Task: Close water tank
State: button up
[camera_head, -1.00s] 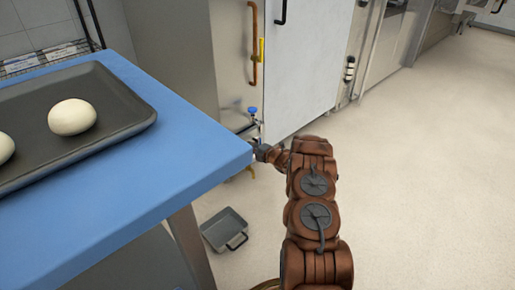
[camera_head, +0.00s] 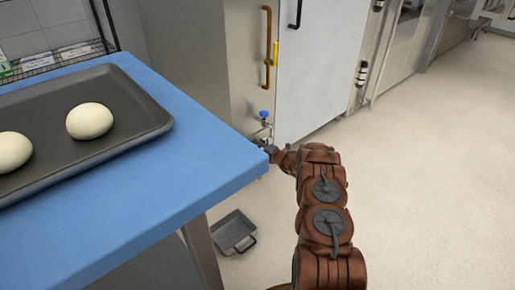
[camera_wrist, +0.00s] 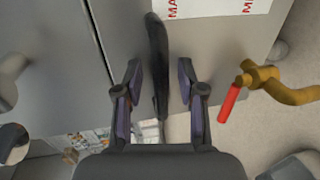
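My gripper (camera_wrist: 160,100) is open in the wrist view, its two dark fingers apart. A long black bar-like handle (camera_wrist: 157,60) runs between the fingers, in front of a grey metal panel (camera_wrist: 195,60) with a white label in red print. I see no finger clearly touching the bar. In the head view my gripper (camera_head: 266,147) is small, low beside the steel cabinet (camera_head: 190,70), just past the table corner and below a blue-handled valve (camera_head: 264,115). I cannot tell for sure which part is the water tank; its opening is not visible.
A brass tap with a red lever (camera_wrist: 230,102) is right of my gripper. A blue table (camera_head: 190,160) with a dough tray (camera_head: 150,120) stands left of my arm. A grey pan (camera_head: 234,232) lies on the floor below. Open floor (camera_head: 430,180) is on the right.

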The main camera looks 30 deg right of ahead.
jog(key=v, duration=1.2)
dwell(0.6)
jog(key=shift+s, duration=0.1)
